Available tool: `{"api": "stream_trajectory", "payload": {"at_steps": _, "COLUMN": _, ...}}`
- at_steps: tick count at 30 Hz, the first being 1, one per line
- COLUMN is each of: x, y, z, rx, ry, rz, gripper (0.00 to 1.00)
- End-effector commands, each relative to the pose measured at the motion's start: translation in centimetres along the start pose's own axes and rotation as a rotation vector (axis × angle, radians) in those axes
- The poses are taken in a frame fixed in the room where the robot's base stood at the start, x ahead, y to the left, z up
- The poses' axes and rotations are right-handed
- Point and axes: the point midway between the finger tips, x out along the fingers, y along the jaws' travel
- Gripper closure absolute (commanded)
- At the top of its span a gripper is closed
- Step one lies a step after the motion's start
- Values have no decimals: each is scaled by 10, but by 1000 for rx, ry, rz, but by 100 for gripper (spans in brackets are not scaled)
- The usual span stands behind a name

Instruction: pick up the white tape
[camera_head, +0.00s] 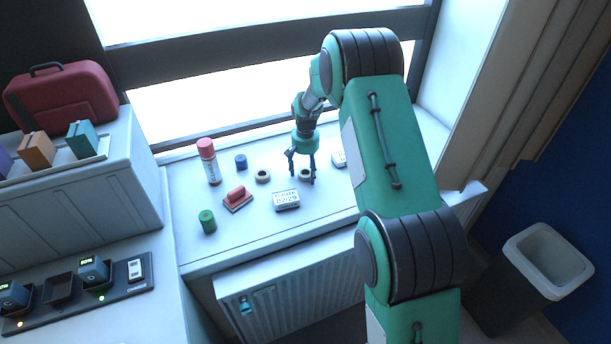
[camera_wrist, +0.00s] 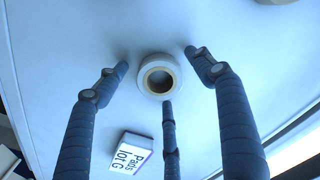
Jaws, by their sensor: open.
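A white tape roll (camera_wrist: 155,60) with a tan core lies flat on the sill in the wrist view. It also shows at the fingertips in the head view (camera_head: 306,175). My gripper (camera_wrist: 158,74) is open with its three fingers spread around the roll. Gaps show between the roll and the two upper fingertips; the lower fingertip is close to its edge, and I cannot tell whether it touches. In the head view my gripper (camera_head: 303,167) points down over the sill. A second pale roll (camera_head: 263,176) lies to its left.
A labelled box (camera_head: 286,200) lies in front of my gripper. A box marked Pads (camera_wrist: 130,152) lies near my fingers. A red-handled stamp (camera_head: 237,198), green roll (camera_head: 208,221), blue roll (camera_head: 241,162) and red-capped can (camera_head: 208,162) stand left. The window is behind.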

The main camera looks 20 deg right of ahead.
Motion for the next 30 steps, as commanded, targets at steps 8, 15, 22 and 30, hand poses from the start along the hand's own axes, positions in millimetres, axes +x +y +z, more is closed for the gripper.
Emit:
{"api": "stream_trajectory", "payload": {"at_steps": 8, "x": 0, "y": 0, "z": 0, "rx": 0, "ry": 0, "rz": 0, "gripper": 74}}
{"api": "stream_trajectory", "payload": {"at_steps": 15, "x": 0, "y": 0, "z": 0, "rx": 0, "ry": 0, "rz": 0, "gripper": 74}}
{"api": "stream_trajectory", "payload": {"at_steps": 22, "x": -12, "y": 0, "z": 0, "rx": 0, "ry": 1, "rz": 0, "gripper": 74}}
{"api": "stream_trajectory", "payload": {"at_steps": 30, "x": -49, "y": 0, "z": 0, "rx": 0, "ry": 2, "rz": 0, "gripper": 74}}
